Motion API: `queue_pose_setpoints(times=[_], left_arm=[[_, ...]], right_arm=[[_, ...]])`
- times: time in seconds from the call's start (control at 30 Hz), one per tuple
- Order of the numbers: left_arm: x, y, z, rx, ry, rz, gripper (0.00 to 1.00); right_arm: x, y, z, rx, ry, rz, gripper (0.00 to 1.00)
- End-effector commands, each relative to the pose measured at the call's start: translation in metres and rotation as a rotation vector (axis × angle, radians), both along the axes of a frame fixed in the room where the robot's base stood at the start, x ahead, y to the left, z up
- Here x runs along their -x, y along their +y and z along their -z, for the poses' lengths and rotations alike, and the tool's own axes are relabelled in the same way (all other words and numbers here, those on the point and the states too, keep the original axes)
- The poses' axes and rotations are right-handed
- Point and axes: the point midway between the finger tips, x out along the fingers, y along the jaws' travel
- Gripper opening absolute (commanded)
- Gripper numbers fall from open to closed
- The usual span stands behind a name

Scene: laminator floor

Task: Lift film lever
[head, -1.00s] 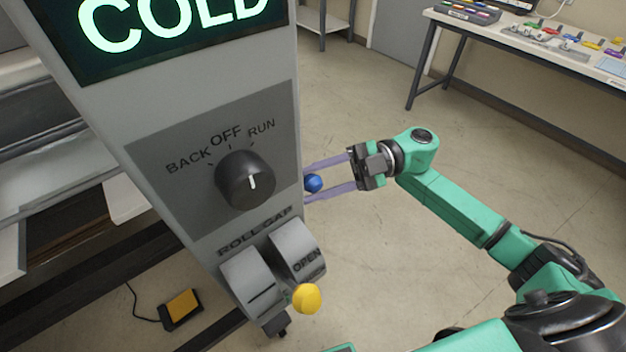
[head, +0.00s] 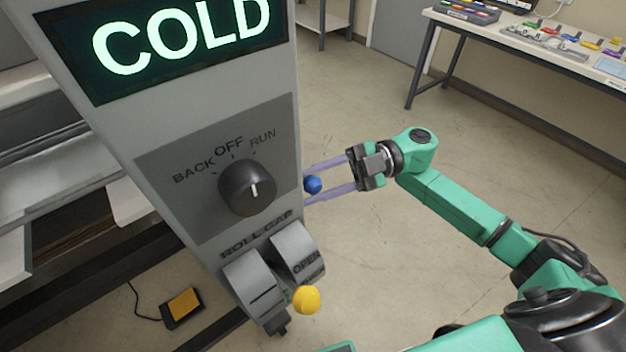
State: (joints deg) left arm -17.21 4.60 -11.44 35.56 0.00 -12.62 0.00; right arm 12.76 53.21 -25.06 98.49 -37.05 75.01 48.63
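A blue ball knob (head: 313,184) shows just past the right edge of the grey control column (head: 150,110). It looks like the end of a lever, but its stem is hidden, and no label shows for it. My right gripper (head: 316,180) comes in from the right with its two pale purple fingers apart. One finger lies above the blue knob and one below it, with a gap visible above the knob. The fingertips run behind the column edge, so their ends are hidden. My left gripper is out of view.
The column carries a lit COLD display (head: 175,38), a dial (head: 247,188) pointing between labels, and a roll gap lever with a yellow ball (head: 306,299). A yellow pedal (head: 183,305) lies on the floor. A workbench (head: 540,45) stands at the back right; open floor lies between.

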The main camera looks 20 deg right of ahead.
Motion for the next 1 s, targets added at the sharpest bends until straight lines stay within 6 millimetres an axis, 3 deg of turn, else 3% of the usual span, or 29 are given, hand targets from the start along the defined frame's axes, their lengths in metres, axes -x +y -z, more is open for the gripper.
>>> queue_pose_setpoints(times=[0.27,0.7,1.0], left_arm=[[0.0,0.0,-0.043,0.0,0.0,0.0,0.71],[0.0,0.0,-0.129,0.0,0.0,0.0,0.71],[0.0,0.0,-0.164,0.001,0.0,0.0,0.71]], right_arm=[[0.0,0.0,-0.027,0.053,0.127,0.002,0.0],[-0.014,0.004,-0.077,0.2,0.495,0.004,0.0],[-0.029,0.011,-0.096,0.283,0.71,0.005,0.0]])
